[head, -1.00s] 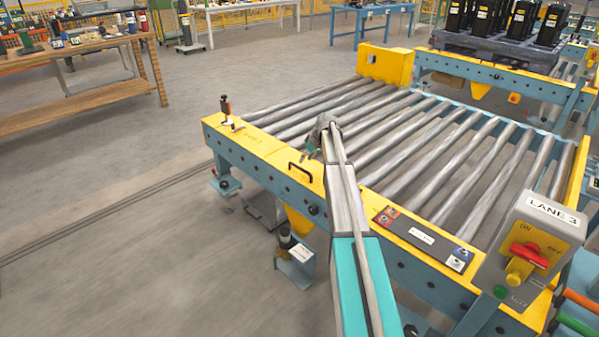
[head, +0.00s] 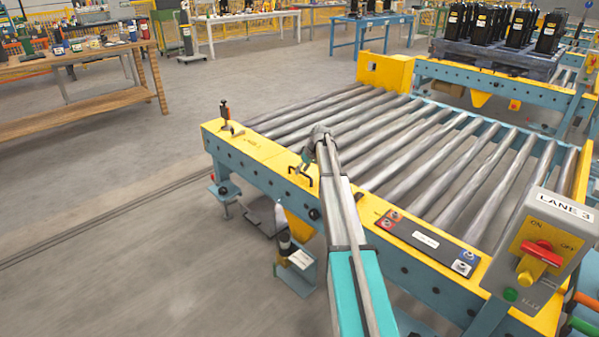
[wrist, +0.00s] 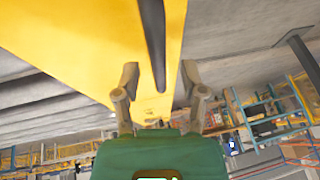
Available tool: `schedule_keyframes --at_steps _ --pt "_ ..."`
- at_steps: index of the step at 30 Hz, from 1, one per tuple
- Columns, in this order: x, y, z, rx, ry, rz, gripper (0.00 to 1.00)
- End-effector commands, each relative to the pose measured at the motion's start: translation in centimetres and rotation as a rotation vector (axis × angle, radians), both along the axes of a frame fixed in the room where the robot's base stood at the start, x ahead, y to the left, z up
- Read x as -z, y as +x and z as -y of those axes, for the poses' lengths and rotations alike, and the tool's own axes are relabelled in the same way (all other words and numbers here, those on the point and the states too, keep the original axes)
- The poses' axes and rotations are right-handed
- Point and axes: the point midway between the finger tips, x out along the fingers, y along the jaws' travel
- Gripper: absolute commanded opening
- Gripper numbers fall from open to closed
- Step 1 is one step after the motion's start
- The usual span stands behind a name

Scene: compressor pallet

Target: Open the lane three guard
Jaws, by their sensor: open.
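The lane three conveyor has a yellow top strip (head: 265,150) along its near edge, with a dark handle (head: 303,176) on it. I cannot tell exactly where the guard begins and ends; no raised or open panel shows. My gripper (head: 309,162) is close above the handle, partly hidden by my arm. In the wrist view my gripper (wrist: 159,72) has its two fingers apart, and a dark bar (wrist: 152,40), seemingly the handle, runs between them in front of yellow metal (wrist: 85,35). I see no contact with the fingers.
The LANE 3 switch box (head: 540,250) with a red and yellow knob stands at right. A button panel (head: 425,238) lies along the near edge. A small lever (head: 225,115) stands at the left corner. Bare rollers (head: 400,145) lie behind; open floor (head: 110,200) is at left.

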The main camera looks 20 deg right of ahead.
Motion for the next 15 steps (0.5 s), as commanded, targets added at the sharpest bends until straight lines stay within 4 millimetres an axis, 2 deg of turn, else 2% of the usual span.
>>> schedule_keyframes --at_steps 2,9,11,15 --pt "-0.01 0.00 0.00 0.000 0.000 0.000 0.54" --pt "-0.01 -0.01 0.03 0.000 0.000 0.000 0.09" --pt "-0.01 -0.02 0.01 0.000 0.000 0.000 0.00" --pt "-0.01 -0.03 -0.02 0.000 0.001 0.000 0.00"
